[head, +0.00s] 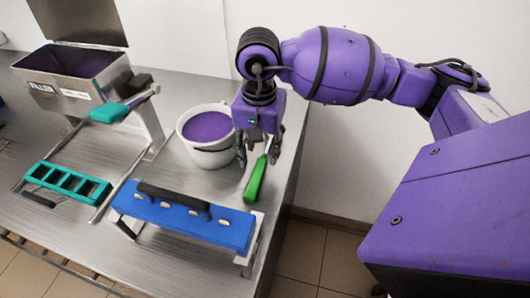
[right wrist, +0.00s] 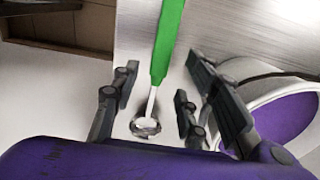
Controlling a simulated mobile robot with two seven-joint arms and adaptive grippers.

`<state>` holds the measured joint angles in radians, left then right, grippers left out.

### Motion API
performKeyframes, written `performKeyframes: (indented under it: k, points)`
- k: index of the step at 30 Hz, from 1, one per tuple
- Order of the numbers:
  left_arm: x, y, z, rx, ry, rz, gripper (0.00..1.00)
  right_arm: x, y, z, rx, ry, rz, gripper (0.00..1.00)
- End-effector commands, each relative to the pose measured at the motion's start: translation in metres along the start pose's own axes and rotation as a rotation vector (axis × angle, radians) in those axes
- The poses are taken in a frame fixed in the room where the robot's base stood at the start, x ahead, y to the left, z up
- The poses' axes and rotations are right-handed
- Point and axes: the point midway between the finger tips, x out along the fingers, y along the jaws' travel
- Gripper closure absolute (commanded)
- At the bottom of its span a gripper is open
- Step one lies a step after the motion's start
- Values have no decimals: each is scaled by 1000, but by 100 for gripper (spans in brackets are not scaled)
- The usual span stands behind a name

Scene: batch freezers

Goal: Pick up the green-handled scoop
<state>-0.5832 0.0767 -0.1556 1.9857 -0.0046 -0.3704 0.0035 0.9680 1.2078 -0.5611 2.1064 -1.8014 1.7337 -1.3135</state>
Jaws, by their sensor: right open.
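The green-handled scoop (head: 257,178) lies on the metal table to the right of the white tub, near the table's right edge. Its green handle points toward the front. My right gripper (head: 257,155) is just above the scoop's metal end, fingers pointing down. In the right wrist view the scoop's handle (right wrist: 168,40) runs up and away, and its metal shaft and bowl lie between the open fingers of my right gripper (right wrist: 150,105). The fingers look apart from the scoop. My left gripper is not in view.
A white tub (head: 207,158) with purple contents stands close to the left of my right gripper; it also shows in the right wrist view (right wrist: 255,75). A blue block (head: 185,220) with a black handle is in front. A teal mould (head: 66,184) and a steel hopper (head: 85,85) stand left.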

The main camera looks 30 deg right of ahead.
Motion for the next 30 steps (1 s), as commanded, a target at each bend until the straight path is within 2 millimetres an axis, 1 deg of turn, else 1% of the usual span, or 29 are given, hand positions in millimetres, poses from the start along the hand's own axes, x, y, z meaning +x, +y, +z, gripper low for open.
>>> performKeyframes:
  k: [1,3,7,10,16,17,25,26,30]
  points:
    - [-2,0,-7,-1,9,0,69,5,2,2,0,-2,-1,59]
    - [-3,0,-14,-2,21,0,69,16,4,4,0,-1,-1,59]
    - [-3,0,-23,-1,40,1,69,34,3,3,1,-1,-2,59]
    - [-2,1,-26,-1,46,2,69,39,3,3,0,0,-2,59]
    - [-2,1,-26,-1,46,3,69,40,3,3,0,0,-2,59]
    - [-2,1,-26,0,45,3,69,40,3,3,0,0,-2,62]
    - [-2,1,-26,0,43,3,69,40,3,3,0,0,-2,97]
    - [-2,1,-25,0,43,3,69,40,3,3,0,0,-2,100]
    - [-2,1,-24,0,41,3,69,40,3,3,0,1,-2,100]
